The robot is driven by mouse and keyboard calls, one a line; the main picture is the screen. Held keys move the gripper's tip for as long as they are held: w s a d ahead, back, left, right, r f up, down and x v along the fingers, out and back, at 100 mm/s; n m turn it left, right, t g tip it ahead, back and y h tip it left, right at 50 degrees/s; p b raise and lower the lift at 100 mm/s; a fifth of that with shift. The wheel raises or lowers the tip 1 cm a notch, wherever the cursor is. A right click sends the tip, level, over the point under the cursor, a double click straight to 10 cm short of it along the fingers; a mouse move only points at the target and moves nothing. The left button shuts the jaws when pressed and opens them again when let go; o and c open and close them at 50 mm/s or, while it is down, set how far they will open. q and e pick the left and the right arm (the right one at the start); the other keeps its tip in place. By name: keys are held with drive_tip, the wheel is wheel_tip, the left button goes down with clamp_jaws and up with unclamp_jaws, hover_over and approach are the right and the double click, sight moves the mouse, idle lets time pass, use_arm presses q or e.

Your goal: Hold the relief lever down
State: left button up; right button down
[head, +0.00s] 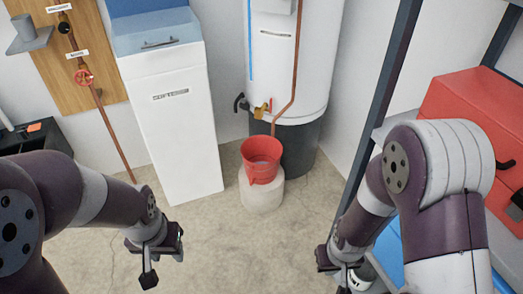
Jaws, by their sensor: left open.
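A white water heater tank (291,70) stands against the back wall. A small brass valve (262,108) with a reddish part, perhaps the relief lever, sits low on its front; it is too small to tell its position. A black handle-like piece (240,103) is just left of it. My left gripper (163,268) is open and empty, low over the floor, well apart from the valve. My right gripper (336,268) is at the lower right, far from the valve, partly hidden by my arm, so its jaws are unclear.
A red bucket (262,172) stands on a pale round base (262,194) below the valve. A white cabinet (175,120) is left of the tank. A shelf with a red case (478,105) is at right. The concrete floor (245,255) is clear between my grippers.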

drive_tip(key=shift+f+b, duration=1.35)
drive_tip(key=shift+f, duration=0.3)
idle(2.0)
drive_tip(key=shift+r, duration=0.1)
wheel_tip(320, 180, up, 7)
drive_tip(key=p, duration=0.7)
